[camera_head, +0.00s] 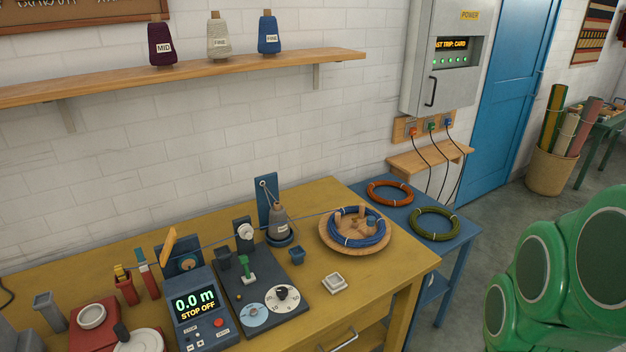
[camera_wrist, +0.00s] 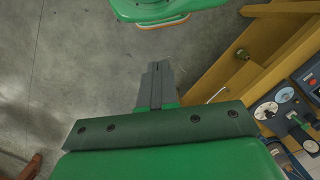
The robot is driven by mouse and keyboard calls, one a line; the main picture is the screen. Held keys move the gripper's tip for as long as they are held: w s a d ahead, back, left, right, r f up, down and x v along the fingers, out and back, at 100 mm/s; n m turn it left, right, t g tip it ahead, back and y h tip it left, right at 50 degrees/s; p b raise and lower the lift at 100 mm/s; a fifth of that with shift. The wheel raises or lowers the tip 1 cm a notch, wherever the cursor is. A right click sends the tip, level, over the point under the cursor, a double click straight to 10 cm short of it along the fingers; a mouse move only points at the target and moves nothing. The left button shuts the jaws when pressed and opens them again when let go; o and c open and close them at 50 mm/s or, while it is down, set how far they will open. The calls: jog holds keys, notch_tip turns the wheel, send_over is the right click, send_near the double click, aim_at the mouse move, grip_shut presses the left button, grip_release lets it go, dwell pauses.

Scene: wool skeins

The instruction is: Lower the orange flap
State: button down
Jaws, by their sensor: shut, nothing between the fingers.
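The orange flap (camera_head: 168,246) stands raised and tilted at the blue plate (camera_head: 187,259) behind the meter display, on the left part of the yellow workbench (camera_head: 320,205). A blue strand runs from near it toward the wool on the right. My gripper (camera_wrist: 156,68) shows in the wrist view, shut and empty over the grey floor, left of the bench. The flap is not visible in the wrist view. My gripper is not visible in the head view; only green parts of my arm show at right.
A blue side table (camera_head: 452,232) holds orange and green coils.

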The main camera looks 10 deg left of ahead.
jog(key=w+a+r+t+h, duration=0.1)
jog(key=w+a+r, duration=0.1)
jog(key=w, duration=0.6)
jog(key=w+a+r, duration=0.1)
jog(key=w+r, duration=0.1)
jog(key=w, duration=0.6)
jog(key=w+a+r+t+h, duration=0.1)
jog(key=w+a+r, duration=0.15)
jog(key=w, duration=0.55)
jog(key=w+a+r+n+t+h, duration=0.2)
jog(key=w+a+r+n, duration=0.15)
jog(key=w+a, duration=1.3)
jog(key=s+a+f+n+t+y, duration=0.1)
jog(key=a+f+n+t, duration=0.15)
jog(key=a, duration=2.45)
jog(key=s+a+f+n+y, duration=0.1)
jog(key=s+a+f, duration=0.1)
jog(key=s+a, duration=0.5)
jog(key=s+a+f+n+y, duration=0.1)
jog(key=s+a, duration=0.7)
jog(key=a, duration=0.8)
jog(key=shift+s+a+f+t+y, duration=0.25)
jog(key=shift+a+f+t+y, duration=0.15)
jog(key=shift+f, duration=0.5)
jog(key=shift+f, duration=0.1)
